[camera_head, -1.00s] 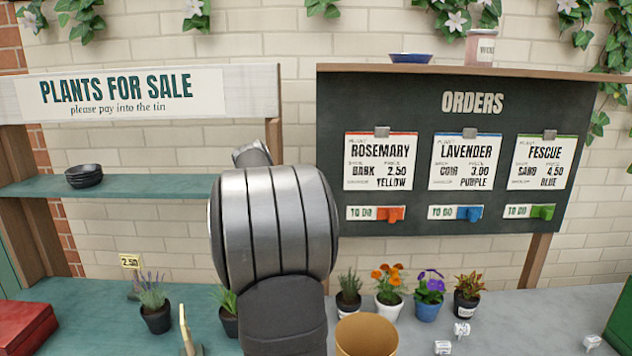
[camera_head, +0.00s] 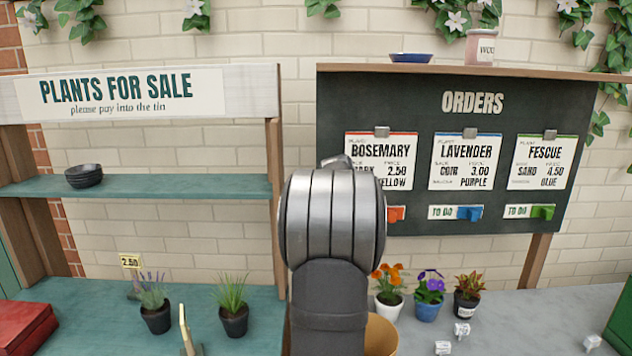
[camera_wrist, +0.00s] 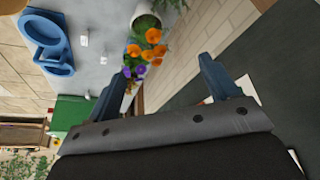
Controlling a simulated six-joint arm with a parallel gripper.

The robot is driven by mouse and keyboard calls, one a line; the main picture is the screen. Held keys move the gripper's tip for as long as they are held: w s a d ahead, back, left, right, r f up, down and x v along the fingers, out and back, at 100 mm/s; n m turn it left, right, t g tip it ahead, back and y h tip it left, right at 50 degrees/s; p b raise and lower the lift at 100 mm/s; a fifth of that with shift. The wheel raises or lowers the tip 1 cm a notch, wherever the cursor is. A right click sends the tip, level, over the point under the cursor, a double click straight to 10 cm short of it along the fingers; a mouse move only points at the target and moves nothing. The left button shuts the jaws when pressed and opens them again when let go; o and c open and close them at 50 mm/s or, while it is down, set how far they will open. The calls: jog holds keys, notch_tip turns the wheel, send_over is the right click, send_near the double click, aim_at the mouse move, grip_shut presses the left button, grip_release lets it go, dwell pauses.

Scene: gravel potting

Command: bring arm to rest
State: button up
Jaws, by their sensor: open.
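My arm (camera_head: 330,220) rises in the middle of the head view, its large grey joint in front of the orders board. My gripper is hidden in the head view. In the wrist view my gripper (camera_wrist: 160,88) shows two blue fingers spread wide apart, with nothing held between them. Beyond the fingers, the wrist view shows orange flowers (camera_wrist: 150,45) in a pot and purple flowers (camera_wrist: 133,71), apart from the fingers.
The orders board (camera_head: 472,125) carries three cards. Small pots, including a lavender (camera_head: 155,318) and a grass plant (camera_head: 234,320), stand on the counters. A tan pot (camera_head: 381,335) is partly behind my arm. White cubes (camera_head: 461,329) lie right.

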jog(key=d, duration=0.1)
jog(key=d+f, duration=0.1)
jog(key=d, duration=0.1)
